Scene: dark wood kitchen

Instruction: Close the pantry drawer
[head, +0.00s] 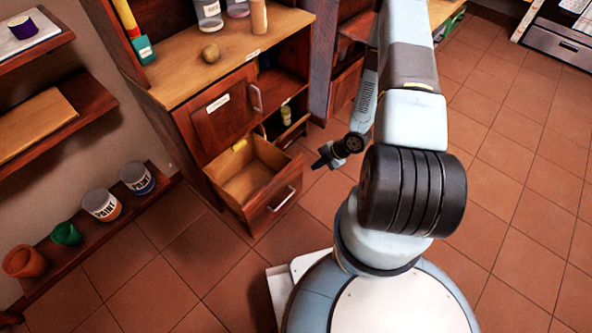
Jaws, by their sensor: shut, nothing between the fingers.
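The pantry drawer (246,177) is pulled out at the bottom of the wooden cabinet, and the part of its inside that I see looks empty. Its front carries a light metal handle (281,199) and faces the lower right. My gripper (320,163) is to the right of the drawer front and apart from it in the picture. Its fingers are shut and hold nothing. My arm stands to the right and hides part of the floor and the furniture behind it.
A closed cabinet door (224,113) is above the drawer, beside an open shelf with a small bottle (286,115). A low shelf at left holds paint cans (101,204) and pots (24,262). Tiled floor (215,262) in front of the drawer is clear.

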